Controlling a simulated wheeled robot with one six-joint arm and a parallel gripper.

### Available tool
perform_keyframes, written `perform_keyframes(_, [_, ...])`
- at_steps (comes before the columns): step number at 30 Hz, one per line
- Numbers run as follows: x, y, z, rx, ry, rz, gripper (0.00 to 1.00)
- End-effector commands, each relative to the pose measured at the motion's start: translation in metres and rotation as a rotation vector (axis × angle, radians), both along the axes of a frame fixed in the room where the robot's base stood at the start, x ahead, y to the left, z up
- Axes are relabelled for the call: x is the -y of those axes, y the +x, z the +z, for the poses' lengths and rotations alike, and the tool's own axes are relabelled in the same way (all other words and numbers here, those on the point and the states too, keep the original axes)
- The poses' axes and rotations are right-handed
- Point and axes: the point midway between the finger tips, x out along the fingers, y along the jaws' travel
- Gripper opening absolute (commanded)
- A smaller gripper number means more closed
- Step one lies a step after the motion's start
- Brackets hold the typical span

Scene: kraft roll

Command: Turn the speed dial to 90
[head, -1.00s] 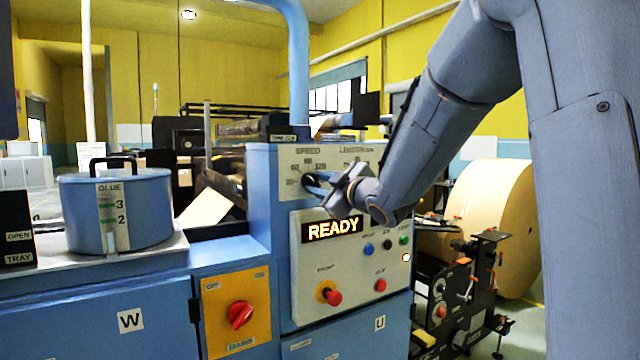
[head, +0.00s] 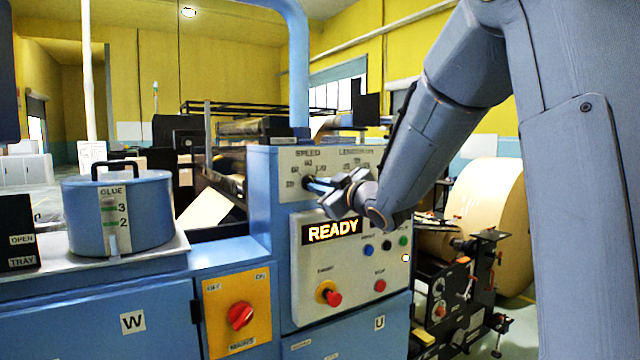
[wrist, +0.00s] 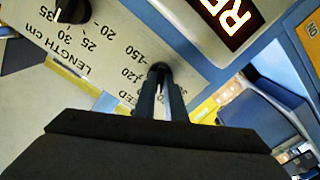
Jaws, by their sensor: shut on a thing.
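The speed dial (head: 308,183) is a small dark knob on the pale upper panel of the blue machine, under the word SPEED. My gripper (head: 317,186) reaches it from the right, with its fingers shut on the knob. In the wrist view the two fingers (wrist: 160,97) close around the dark dial (wrist: 158,69). The marks 120 and 150 show beside it there; the lower marks are hidden by my gripper. The dial's pointer is too small and covered to read.
The length dial (wrist: 72,10) is close by on the same panel. Below are a lit READY display (head: 333,230), several buttons and a red mains switch (head: 240,315). A glue pot (head: 118,212) stands left; a paper roll (head: 485,215) is at right.

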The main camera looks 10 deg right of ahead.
Motion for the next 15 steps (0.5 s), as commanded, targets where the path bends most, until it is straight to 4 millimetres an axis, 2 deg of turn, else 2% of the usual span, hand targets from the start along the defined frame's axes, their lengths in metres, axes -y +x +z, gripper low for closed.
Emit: perform_keyframes(15, [-0.0004, -0.0004, 0.0004, -0.127, 0.387, -0.001, 0.00])
